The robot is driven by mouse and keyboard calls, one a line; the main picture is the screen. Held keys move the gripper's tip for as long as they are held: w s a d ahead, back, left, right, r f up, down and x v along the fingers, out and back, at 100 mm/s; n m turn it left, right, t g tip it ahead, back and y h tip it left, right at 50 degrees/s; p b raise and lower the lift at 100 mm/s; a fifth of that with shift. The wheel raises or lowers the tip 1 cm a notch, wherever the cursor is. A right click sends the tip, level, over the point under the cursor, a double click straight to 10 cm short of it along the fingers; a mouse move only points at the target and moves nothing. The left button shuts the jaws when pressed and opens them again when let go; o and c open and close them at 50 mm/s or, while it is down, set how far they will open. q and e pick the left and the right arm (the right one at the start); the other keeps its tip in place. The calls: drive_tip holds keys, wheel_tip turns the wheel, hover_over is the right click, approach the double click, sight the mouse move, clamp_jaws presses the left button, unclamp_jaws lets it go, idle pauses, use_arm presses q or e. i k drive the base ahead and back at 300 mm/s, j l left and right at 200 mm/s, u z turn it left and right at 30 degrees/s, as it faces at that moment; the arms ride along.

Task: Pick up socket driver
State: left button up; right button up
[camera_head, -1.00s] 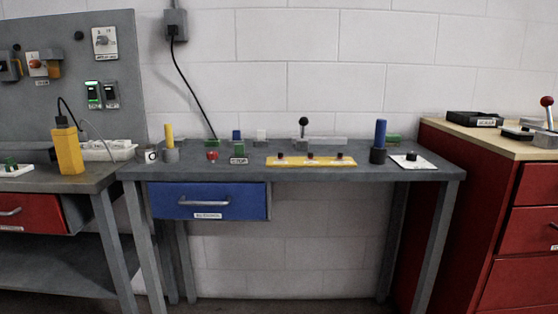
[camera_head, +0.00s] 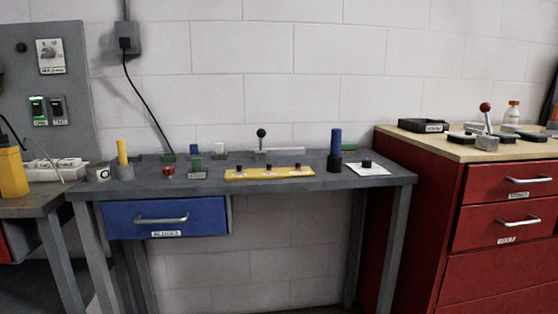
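I cannot tell for sure which thing is the socket driver. Two upright handled tools stand on the grey table (camera_head: 300,183). A blue-handled one (camera_head: 336,143) sits in a dark cylindrical base near the table's right end. A yellow-handled one (camera_head: 122,152) stands in a grey cylindrical base near the left end. Neither of my grippers is in view.
A yellow strip with black knobs (camera_head: 269,173), a red button (camera_head: 168,172), a black-knobbed lever (camera_head: 261,134) and a white plate (camera_head: 369,169) are on the table. A blue drawer (camera_head: 165,217) hangs below. A red cabinet (camera_head: 470,200) stands right.

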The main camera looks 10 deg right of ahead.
sight(336, 134)
drive_tip(key=i+l+u, duration=0.1)
drive_tip(key=i+l, duration=0.15)
drive_tip(key=i, duration=0.15)
drive_tip(key=i+l+u, duration=0.1)
drive_tip(key=i+l, duration=0.15)
drive_tip(key=i, duration=0.15)
